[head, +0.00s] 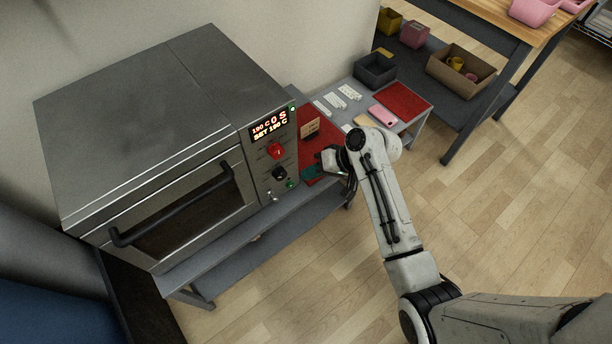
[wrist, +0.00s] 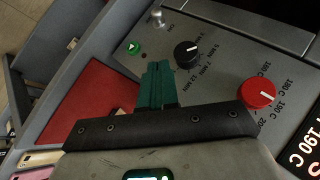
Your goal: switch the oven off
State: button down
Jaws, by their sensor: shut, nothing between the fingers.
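The oven (head: 150,120) is a grey steel box with a black handle on its shut door. Its control panel has a lit display (head: 269,125) reading 190 C, 0 S and SET 190 C. Below are a red knob (head: 276,151), a black knob (head: 279,173), a green button (head: 290,184) and a small metal toggle switch (head: 270,196). The wrist view shows the toggle (wrist: 157,14), green button (wrist: 134,47), black knob (wrist: 187,54) and red knob (wrist: 258,93). My gripper (wrist: 155,70), with teal fingers, is shut and empty in front of the panel, near the black knob; contact is unclear.
The oven stands on a grey bench (head: 240,232). A red mat (head: 316,142) lies beside the oven. A small side table holds a dark bin (head: 374,69), a pink item (head: 383,116) and a red mat (head: 403,100). The wooden floor (head: 310,290) in front is clear.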

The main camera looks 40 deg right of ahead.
aim_at(274, 199)
jog(key=w+a+f+b, duration=0.1)
jog(key=w+a+f, duration=0.2)
jog(key=a+f, duration=0.3)
jog(key=shift+a+f+b, duration=0.35)
jog(key=shift+f, duration=0.7)
jog(key=shift+f+t+b, duration=0.15)
jog(key=shift+t+b, duration=0.15)
jog(key=shift+b, duration=0.1)
